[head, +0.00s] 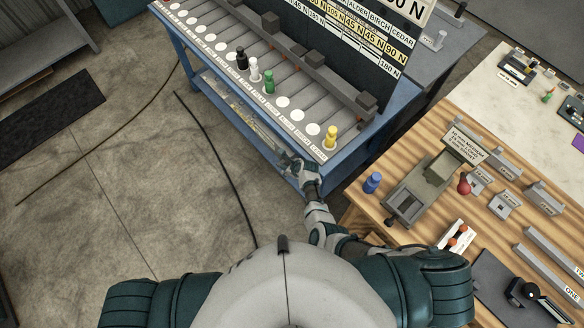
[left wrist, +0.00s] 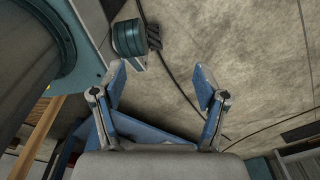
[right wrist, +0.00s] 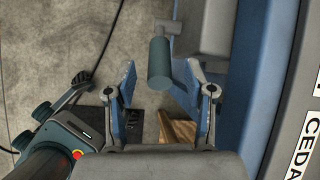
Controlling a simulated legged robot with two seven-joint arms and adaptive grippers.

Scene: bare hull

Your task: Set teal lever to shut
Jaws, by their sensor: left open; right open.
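The teal lever shows in the right wrist view as a teal cylindrical handle (right wrist: 159,64) on a grey mount at the side of the blue bench. My right gripper (right wrist: 159,80) is open, with one finger on each side of the handle; I see gaps on both sides and no clear contact. In the head view my right gripper (head: 294,164) is at the front side of the bench, low near its right end, and the lever is hidden there. My left gripper (left wrist: 160,80) is open and empty over the concrete floor in the left wrist view.
The blue bench (head: 345,170) carries a grey sloped rack with black, white, green and yellow pegs and a label board (head: 345,40). A wooden table (head: 400,235) with a grey fixture and a blue peg (head: 372,183) stands to the right. Cables cross the open floor at left.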

